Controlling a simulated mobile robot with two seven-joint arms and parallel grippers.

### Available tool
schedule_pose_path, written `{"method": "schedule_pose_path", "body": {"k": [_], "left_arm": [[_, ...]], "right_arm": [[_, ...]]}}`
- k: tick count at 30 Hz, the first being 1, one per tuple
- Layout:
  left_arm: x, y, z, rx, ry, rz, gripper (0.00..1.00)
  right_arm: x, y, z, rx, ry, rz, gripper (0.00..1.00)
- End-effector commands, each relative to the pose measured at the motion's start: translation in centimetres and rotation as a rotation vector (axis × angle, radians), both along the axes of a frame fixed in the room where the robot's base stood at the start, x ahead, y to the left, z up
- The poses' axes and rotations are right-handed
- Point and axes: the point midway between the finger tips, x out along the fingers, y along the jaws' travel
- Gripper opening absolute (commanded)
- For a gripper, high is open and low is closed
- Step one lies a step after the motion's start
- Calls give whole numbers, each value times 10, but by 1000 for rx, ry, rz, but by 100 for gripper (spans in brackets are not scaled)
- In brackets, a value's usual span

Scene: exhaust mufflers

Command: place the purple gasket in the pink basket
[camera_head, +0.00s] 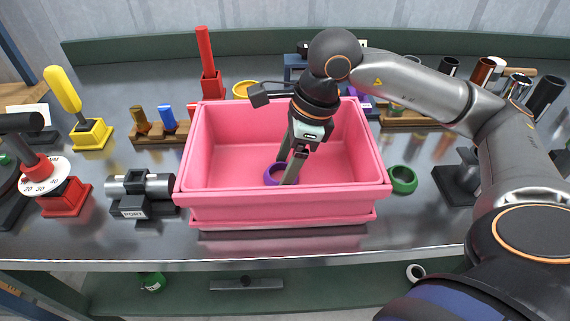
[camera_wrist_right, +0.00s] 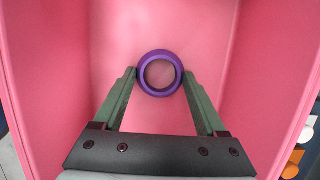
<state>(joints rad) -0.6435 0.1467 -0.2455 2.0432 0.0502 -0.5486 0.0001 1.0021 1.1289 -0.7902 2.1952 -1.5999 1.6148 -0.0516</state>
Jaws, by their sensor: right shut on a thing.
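The pink basket (camera_head: 290,205) stands in the middle of the metal bench. My right gripper (camera_head: 290,178) reaches down into it from above. The purple gasket (camera_head: 272,174) is a small ring, partly hidden by the gripper's fingers in the head view. In the right wrist view, the right gripper (camera_wrist_right: 160,78) is shut on the purple gasket (camera_wrist_right: 160,55), one finger at each side of the ring, inside the pink basket (camera_wrist_right: 270,60). I cannot tell whether the gasket touches the basket floor. The left gripper is not in view.
A green ring (camera_head: 402,180) lies right of the basket. A clamp block with a metal cylinder (camera_head: 143,187) stands to its left, near a red-based dial (camera_head: 65,195) and a yellow-handled lever (camera_head: 90,133). Racks of tubes (camera_head: 482,72) stand at the back right.

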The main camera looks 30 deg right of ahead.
Motion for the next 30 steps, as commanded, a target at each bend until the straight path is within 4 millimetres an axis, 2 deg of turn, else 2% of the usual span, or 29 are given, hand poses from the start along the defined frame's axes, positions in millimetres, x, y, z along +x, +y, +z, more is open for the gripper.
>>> {"method": "schedule_pose_path", "body": {"k": [9, 10, 16, 25, 30], "left_arm": [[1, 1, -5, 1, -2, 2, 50], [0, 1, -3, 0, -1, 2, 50], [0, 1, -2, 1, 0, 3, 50], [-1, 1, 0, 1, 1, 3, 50], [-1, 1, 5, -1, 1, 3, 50]], "right_arm": [[0, 0, -5, 1, -1, 1, 19], [0, 0, -3, 1, -1, 1, 76], [0, 0, -3, 1, 0, 1, 99], [0, 0, 0, 1, -1, 1, 100], [-1, -4, 18, 1, -4, -1, 100]]}}
